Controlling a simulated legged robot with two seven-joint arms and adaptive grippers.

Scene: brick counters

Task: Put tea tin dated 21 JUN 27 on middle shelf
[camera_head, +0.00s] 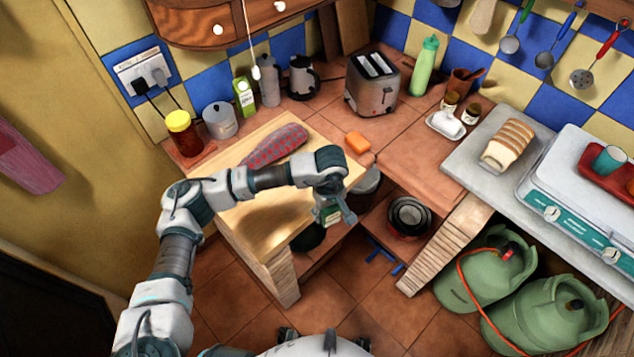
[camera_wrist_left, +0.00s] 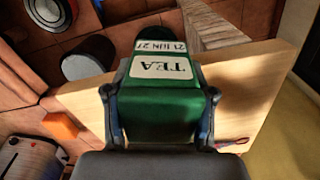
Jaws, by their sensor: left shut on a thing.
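A green tea tin (camera_wrist_left: 160,118) fills the middle of the left wrist view, its pale labels reading "TEA" and "21 JUN 27" upside down. My left gripper (camera_wrist_left: 161,97) is shut on it, with a finger on each side. In the head view my left gripper (camera_head: 334,214) hangs past the front right edge of the wooden worktop, and a little of the tin shows in it. Below the counter, a shelf (camera_head: 376,222) holds dark nested bowls (camera_head: 408,215). I cannot tell which level is the middle shelf. My right gripper is not in view.
The wooden worktop (camera_head: 232,222) bears a patterned red cloth item (camera_head: 275,146). An orange block (camera_head: 358,142) and a toaster (camera_head: 373,82) stand on the tiled counter. Pale slatted posts (camera_head: 440,245) flank the shelf opening. Green gas cylinders (camera_head: 485,270) stand at right.

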